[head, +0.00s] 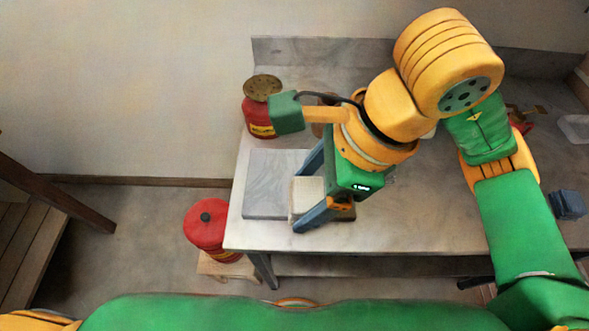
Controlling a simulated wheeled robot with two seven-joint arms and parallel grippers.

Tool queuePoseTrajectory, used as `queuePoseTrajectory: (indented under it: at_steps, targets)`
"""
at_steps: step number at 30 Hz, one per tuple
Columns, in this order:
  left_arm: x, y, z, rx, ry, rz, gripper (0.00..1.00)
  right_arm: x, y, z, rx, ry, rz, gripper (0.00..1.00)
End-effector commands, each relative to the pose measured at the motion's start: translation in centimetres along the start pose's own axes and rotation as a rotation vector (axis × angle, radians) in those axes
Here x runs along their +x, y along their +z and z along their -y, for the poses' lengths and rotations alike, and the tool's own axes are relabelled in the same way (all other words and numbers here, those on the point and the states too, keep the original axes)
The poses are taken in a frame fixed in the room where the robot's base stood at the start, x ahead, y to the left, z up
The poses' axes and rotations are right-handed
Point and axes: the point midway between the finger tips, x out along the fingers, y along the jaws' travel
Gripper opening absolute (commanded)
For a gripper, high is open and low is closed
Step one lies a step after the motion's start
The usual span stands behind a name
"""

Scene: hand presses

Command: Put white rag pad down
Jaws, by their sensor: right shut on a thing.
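The white rag pad (309,190) is a small pale block in the head view, near the left end of the table. My right gripper (299,201) reaches down over the table with its two blue fingers on either side of the pad, shut on it. The pad is at the right edge of a flat grey slab (265,190). I cannot tell whether the pad touches the surface below it. Part of the pad is hidden by the gripper. My left gripper is not in view.
A red can with a brass top (260,112) stands at the table's back left. Another red can (208,228) stands on a low wooden stool (225,266) by the table (420,225). A dark blue block (567,204) lies at the right. The table's middle front is clear.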

Motion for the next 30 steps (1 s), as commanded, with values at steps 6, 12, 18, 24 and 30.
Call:
queuePoseTrajectory:
  at_steps: [6, 12, 18, 24, 30]
  targets:
    - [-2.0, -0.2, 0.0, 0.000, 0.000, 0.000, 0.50, 3.7, -0.8, 6.6, 0.011, 0.010, -0.005, 0.25]
    - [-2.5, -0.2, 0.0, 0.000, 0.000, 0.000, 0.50, 7.2, -1.9, 9.5, 0.005, 0.004, -0.003, 0.25]
    - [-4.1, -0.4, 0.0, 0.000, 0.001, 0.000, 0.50, 10.1, -3.0, 10.2, 0.003, 0.007, -0.004, 0.25]
    - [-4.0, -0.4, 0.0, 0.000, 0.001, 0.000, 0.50, 11.1, -3.5, 10.4, -0.001, 0.000, -0.003, 0.25]
    - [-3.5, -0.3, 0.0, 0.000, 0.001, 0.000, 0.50, 11.4, -3.6, 10.4, -0.001, 0.000, -0.003, 0.25]
